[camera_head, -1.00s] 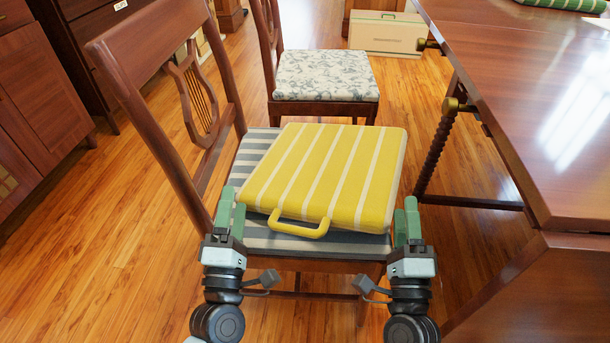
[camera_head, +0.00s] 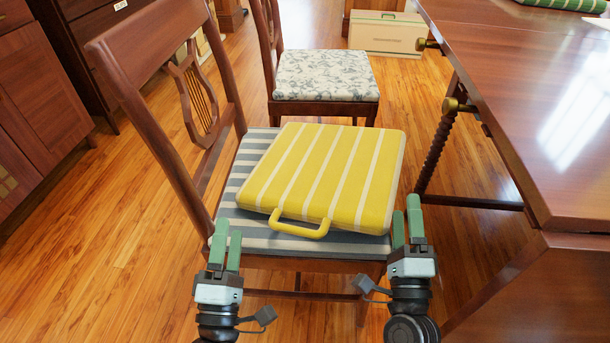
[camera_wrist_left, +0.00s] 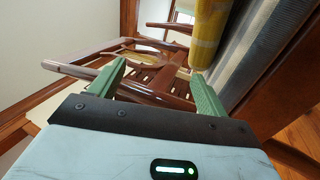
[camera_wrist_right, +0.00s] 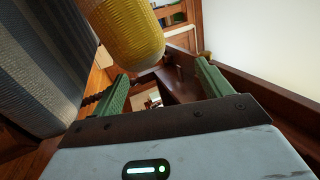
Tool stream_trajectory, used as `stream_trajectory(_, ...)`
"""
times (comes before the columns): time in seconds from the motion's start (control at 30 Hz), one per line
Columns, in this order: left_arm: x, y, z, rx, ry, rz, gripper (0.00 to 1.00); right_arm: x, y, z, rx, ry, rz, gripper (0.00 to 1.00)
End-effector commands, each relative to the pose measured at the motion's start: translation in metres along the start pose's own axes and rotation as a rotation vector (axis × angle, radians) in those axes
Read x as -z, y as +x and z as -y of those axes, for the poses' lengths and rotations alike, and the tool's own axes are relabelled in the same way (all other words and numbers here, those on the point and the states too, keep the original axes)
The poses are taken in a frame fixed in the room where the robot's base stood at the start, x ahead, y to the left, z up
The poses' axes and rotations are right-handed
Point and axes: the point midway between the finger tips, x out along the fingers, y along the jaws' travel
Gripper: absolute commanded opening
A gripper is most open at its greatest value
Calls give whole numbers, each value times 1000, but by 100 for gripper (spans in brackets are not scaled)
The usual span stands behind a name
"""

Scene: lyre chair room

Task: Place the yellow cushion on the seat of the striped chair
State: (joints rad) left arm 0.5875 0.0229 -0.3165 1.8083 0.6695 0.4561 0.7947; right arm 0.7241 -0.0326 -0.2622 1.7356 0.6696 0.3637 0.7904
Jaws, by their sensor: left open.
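The yellow cushion (camera_head: 325,175), with white stripes and a front handle, lies flat on the grey-and-white striped seat (camera_head: 249,160) of the striped chair (camera_head: 222,90). Its right edge is close to the seat's right side; a strip of seat shows on the left and in front. My left gripper (camera_head: 228,236) is open and empty by the seat's front left corner, apart from the cushion. My right gripper (camera_head: 406,217) is open and empty just off the seat's right side, close to the cushion's front right corner. The cushion also shows in the left (camera_wrist_left: 207,38) and right wrist views (camera_wrist_right: 128,32).
A wooden table (camera_head: 520,90) stands close on the right, near my right gripper. A second chair with a patterned seat (camera_head: 326,75) is behind. Wooden cabinets (camera_head: 45,90) line the left. A beige case (camera_head: 386,34) stands on the floor at the back. Floor is free at left.

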Motion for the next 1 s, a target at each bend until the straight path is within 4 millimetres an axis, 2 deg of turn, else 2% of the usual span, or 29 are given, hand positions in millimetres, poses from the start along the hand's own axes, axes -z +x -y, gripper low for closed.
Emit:
stream_trajectory(0.03,0,-12,1,3,2,3,76,0,0,1,1,0,0,77)
stream_trajectory(0.2,0,-41,0,3,2,2,76,0,0,1,1,0,0,77)
stream_trajectory(0.4,0,-61,0,0,1,1,76,0,0,0,1,0,0,77)
stream_trajectory(0.77,0,-65,0,-1,1,1,76,0,-5,0,0,0,1,77)
stream_trajectory(0.87,0,-65,0,-1,1,1,76,0,-16,0,-1,-1,1,77)
stream_trajectory(1.0,0,-64,0,-1,1,1,76,0,-42,-1,-2,-2,1,77)
